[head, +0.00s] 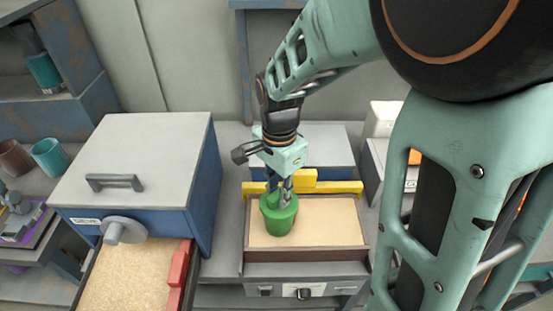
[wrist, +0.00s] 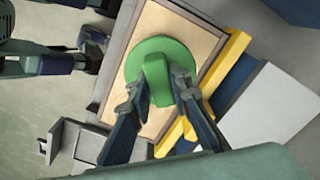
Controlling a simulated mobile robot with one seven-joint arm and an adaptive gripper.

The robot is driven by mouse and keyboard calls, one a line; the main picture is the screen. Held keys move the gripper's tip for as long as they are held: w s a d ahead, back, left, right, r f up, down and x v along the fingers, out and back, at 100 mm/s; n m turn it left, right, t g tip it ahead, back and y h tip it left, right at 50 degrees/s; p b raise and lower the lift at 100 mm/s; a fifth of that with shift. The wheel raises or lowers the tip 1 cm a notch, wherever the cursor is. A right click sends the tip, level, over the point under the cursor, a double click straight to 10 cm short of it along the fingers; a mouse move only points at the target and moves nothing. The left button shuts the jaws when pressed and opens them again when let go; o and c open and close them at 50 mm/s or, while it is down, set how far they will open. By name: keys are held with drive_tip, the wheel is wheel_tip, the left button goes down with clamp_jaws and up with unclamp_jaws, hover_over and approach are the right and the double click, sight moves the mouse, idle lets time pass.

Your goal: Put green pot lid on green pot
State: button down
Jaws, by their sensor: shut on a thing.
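The green pot (head: 279,229) stands upright on the pale tan surface of a low grey heater box, left of its middle. The green pot lid (wrist: 144,52) is round with a thick raised handle (wrist: 157,80). My gripper (head: 279,199) points down over the pot, with its fingers closed on the lid's handle, as the wrist view also shows (wrist: 160,82). The lid is over the pot's mouth, at or very near the rim; I cannot tell if it is fully seated. In the wrist view the lid hides the pot.
The heater box (head: 305,270) has a front panel with a knob, and yellow bars (head: 330,187) along its back. A blue cabinet with a grey top (head: 145,150) stands left, above an open sand-filled drawer (head: 125,280) with red blocks (head: 178,270). Cups (head: 50,158) stand far left.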

drive_tip(key=shift+f, duration=0.1)
drive_tip(key=c, duration=2.1)
unclamp_jaws()
wheel_tip(320, 180, up, 11)
drive_tip(key=p, duration=0.9)
